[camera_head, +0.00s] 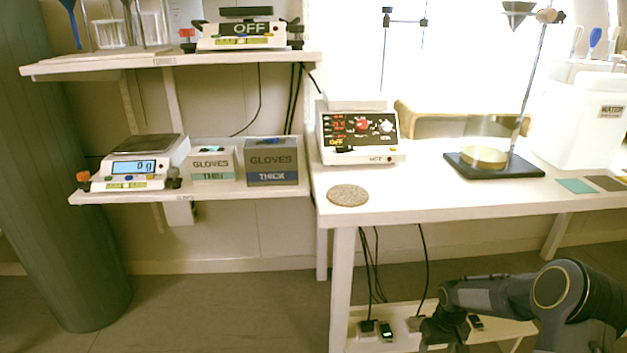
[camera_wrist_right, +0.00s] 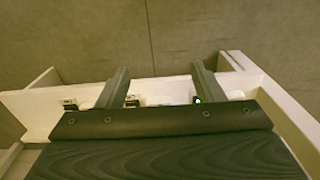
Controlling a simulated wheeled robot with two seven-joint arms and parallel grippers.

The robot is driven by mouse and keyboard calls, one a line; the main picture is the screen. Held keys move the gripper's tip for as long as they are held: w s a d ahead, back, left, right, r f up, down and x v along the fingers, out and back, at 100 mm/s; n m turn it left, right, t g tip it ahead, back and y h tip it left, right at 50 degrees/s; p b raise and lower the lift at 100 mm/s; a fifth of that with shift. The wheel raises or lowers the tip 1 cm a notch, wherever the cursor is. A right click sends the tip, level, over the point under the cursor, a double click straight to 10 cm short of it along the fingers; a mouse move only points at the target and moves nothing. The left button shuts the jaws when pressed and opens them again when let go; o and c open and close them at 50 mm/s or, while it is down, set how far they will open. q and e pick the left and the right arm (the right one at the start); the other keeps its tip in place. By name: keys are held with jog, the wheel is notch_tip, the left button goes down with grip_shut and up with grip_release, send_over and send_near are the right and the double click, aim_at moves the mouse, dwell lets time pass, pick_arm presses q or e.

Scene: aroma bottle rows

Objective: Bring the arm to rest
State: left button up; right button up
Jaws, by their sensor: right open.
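My right arm (camera_head: 530,292) comes in from the lower right of the head view, low in front of the table. Its gripper (camera_head: 432,335) points down and left, close to the low shelf under the table. In the right wrist view the two fingers of my right gripper (camera_wrist_right: 160,86) stand wide apart with nothing between them. My left gripper is not in view.
The white table (camera_head: 430,205) holds a hot plate (camera_head: 359,135), a cork mat (camera_head: 347,195) and a stand with a dark base (camera_head: 495,166). The low shelf (camera_head: 400,343) carries small devices and cables. Wall shelves hold scales and glove boxes (camera_head: 272,161).

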jog(key=s+a+r+t, duration=0.1)
jog(key=s+r, duration=0.2)
jog(key=r, duration=0.4)
jog(key=s+a+r+m+t+y, duration=0.1)
jog(key=s+r, duration=0.2)
jog(key=r, duration=0.3)
jog(key=s+a+r, duration=0.1)
jog(key=s+r, duration=0.2)
jog(key=r, duration=0.4)
jog(key=s+a+r+m+t+y, duration=0.1)
jog(key=s+a+r+t, duration=0.2)
jog(key=s, duration=0.7)
jog(key=s+a+r+t+y, duration=0.15)
jog(key=s+a+r, duration=0.35)
jog(key=s, duration=0.5)
notch_tip(320, 180, up, 37)
jog(key=p, duration=3.8)
jog(key=shift+w+a+g+p, duration=0.25)
jog(key=shift+a+g+p, duration=0.1)
jog(key=shift+g, duration=0.1)
jog(key=shift+f, duration=0.1)
